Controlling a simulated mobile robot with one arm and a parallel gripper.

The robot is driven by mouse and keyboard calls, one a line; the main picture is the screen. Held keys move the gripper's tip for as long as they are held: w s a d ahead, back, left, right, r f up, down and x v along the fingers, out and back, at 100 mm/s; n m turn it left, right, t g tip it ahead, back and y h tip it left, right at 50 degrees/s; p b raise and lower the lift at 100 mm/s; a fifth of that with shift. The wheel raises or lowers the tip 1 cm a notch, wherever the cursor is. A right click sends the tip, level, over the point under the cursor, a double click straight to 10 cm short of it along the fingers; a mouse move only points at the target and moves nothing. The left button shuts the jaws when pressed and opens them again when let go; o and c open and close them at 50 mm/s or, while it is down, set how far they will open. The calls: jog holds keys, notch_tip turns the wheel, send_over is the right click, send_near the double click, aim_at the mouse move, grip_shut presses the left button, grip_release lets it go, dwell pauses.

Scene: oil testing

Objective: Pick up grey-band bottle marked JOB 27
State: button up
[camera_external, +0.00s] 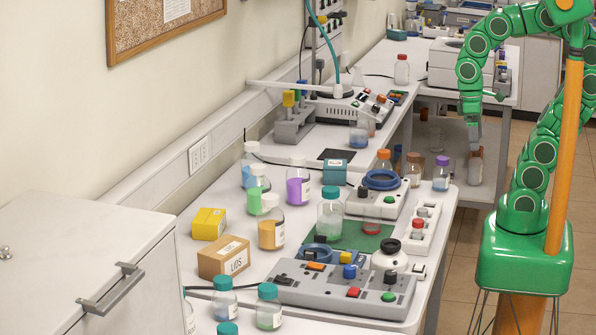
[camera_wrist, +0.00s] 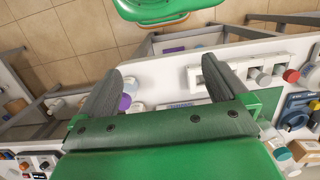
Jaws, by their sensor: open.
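My gripper (camera_external: 474,130) hangs at the end of the green arm, beyond the right edge of the front bench in the external view. In the wrist view its two dark fingers (camera_wrist: 165,80) are spread apart, with nothing held between them. A purple-capped bottle (camera_external: 441,173) stands near the bench corner, left of and below my gripper in the external view. A purple cap (camera_wrist: 125,102) shows beside the left finger in the wrist view. Several labelled bottles stand on the bench, including a white-capped one with purple contents (camera_external: 297,190). No JOB 27 marking or grey band is legible.
A grey control box (camera_external: 340,290), a cardboard box (camera_external: 223,258) and a yellow box (camera_external: 208,223) crowd the front bench. A red-capped bottle (camera_external: 402,70) stands on the back bench. Tiled floor (camera_wrist: 60,50) lies open beyond the bench edge.

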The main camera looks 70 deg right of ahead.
jog(key=w+a+r+m+t+y, duration=0.1)
jog(key=w+a+r+m+y, duration=0.1)
jog(key=w+a, duration=0.35)
jog(key=w+a+r+m+y, duration=0.1)
jog(key=w+a+m+y, duration=0.15)
jog(key=w, duration=0.55)
jog(key=w+a+r+m+t+y, duration=0.1)
jog(key=w+a+r+m, duration=0.15)
jog(key=w, duration=0.45)
jog(key=w+m+t+y, duration=0.35)
jog(key=w+m, duration=0.45)
jog(key=w, duration=1.1)
jog(key=w+d+f+m+t, duration=0.25)
jog(key=w+d+m, duration=0.3)
jog(key=w, duration=0.45)
jog(key=w+d+f+m+t, duration=0.1)
jog(key=w+d+m+t, duration=0.2)
jog(key=w+d+m, duration=0.5)
jog(key=n, duration=0.2)
send_near(242, 178)
jog(key=shift+s+d+r+m, duration=0.25)
jog(key=shift+s+d+r, duration=0.2)
jog(key=shift+r, duration=0.2)
jog(key=shift+w+f, duration=0.1)
jog(key=shift+f, duration=0.2)
jog(key=shift+x, duration=3.75)
jog(key=shift+c, duration=0.3)
